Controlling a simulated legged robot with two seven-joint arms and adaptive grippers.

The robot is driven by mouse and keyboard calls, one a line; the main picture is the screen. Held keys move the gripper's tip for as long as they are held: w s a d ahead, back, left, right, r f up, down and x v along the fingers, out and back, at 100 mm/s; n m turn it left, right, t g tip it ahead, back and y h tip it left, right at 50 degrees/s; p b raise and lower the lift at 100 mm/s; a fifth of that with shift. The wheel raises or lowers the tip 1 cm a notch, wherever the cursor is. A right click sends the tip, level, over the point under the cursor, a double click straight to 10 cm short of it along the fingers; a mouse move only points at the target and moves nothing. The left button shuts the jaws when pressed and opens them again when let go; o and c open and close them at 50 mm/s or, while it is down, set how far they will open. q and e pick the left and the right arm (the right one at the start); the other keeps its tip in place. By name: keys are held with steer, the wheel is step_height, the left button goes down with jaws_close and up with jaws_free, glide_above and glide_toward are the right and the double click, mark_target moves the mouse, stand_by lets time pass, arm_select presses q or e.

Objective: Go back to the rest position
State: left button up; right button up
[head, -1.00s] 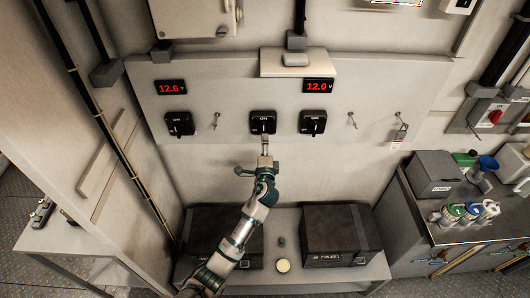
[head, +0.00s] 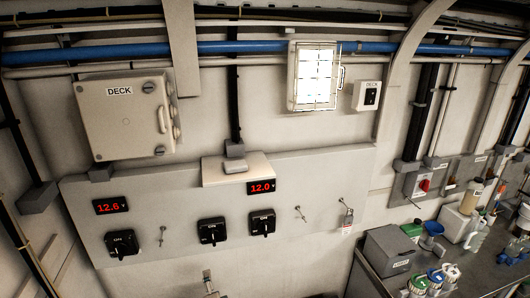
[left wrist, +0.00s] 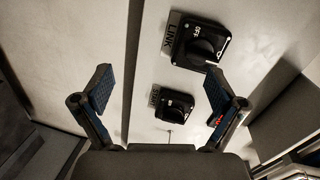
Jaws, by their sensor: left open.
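The gripper appears apart from both. My right gripper is not in view.
The panel carries three black switches, left (head: 121,243), middle (head: 212,231) and right (head: 262,222), and red displays (head: 112,205) reading 12.6 and 12.0. A DECK box (head: 125,120) and lit lamp (head: 312,75) are above. A cluttered bench (head: 380,280) stands at right.

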arm_select(q)
steer(key=s+a+f+n+g+h, duration=0.15)
steer(key=s+f+n+g, duration=0.25)
steer(key=s+f, duration=0.65)
steer(key=s+f+n+g+h, duration=0.2)
steer(key=s+f+n+g, duration=0.15)
steer(key=s, duration=1.05)
steer(key=s+f+n+g+h, duration=0.25)
steer(key=s+f+g, duration=0.2)
steer(key=s, duration=1.05)
step_height(320, 180, down, 27)
steer(key=g+b, duration=0.1)
steer(key=b, duration=0.2)
steer(key=s+a+f+g+y+b, duration=0.1)
steer(key=s+a+f+b, duration=0.1)
steer(key=s+f, duration=1.7)
steer(key=shift+a+f, duration=0.35)
steer(key=shift+f, duration=0.25)
